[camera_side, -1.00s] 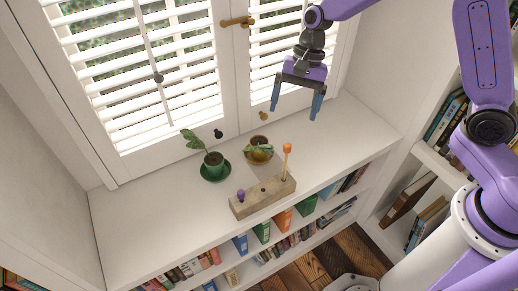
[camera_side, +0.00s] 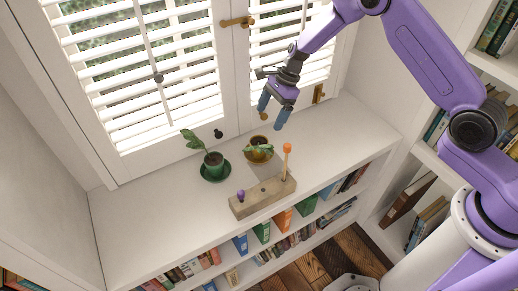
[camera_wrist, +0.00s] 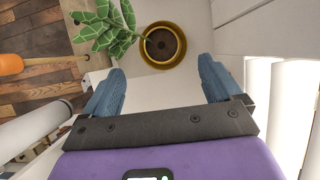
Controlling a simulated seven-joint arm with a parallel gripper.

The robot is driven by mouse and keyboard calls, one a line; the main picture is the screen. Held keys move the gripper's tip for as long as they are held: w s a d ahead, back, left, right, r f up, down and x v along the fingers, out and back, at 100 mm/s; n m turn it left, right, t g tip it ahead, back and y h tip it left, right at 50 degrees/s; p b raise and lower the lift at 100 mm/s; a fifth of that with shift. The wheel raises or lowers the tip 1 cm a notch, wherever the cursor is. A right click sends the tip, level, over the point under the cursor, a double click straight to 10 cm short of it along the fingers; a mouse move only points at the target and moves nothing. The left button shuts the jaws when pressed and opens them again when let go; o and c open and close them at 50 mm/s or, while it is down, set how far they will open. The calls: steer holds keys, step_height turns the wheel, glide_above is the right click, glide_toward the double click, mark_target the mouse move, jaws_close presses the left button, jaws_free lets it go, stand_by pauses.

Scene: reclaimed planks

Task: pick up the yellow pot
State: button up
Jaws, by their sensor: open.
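The yellow pot (camera_side: 257,158) holds a leafy plant and stands on a saucer on the white ledge, close to the window. In the wrist view the yellow pot (camera_wrist: 164,45) shows from above with dark soil, its leaves (camera_wrist: 108,28) leaning out to the left. My gripper (camera_side: 271,117) is open and empty, above and slightly right of the pot in the side view. In the wrist view its blue fingertips (camera_wrist: 161,77) are spread apart, with the pot beyond the gap between them. The gripper does not touch the pot.
A green pot (camera_side: 214,163) with a plant stands left of the yellow pot. A wooden block (camera_side: 262,197) with an orange-topped peg (camera_side: 287,149) and a purple knob (camera_side: 241,195) lies in front. Window shutters (camera_side: 150,75) rise behind. The ledge's left part (camera_side: 145,215) is clear.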

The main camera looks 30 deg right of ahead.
mark_target(255, 145)
steer(key=x, duration=0.7)
steer(key=shift+d+x, duration=0.15)
steer(key=shift+x, duration=1.15)
steer(key=shift+d+x, duration=0.15)
steer(key=shift+x, duration=1.15)
steer(key=shift+w+f, duration=0.1)
steer(key=shift+f, duration=0.05)
steer(key=shift+d, duration=0.1)
steer(key=c, duration=1.4)
steer(key=shift+r, duration=6.55)
steer(key=shift+c, duration=0.2)
step_height(255, 145, down, 10)
steer(key=shift+r+n+g, duration=0.1)
steer(key=shift+n+g, duration=0.3)
steer(key=shift+n, duration=0.6)
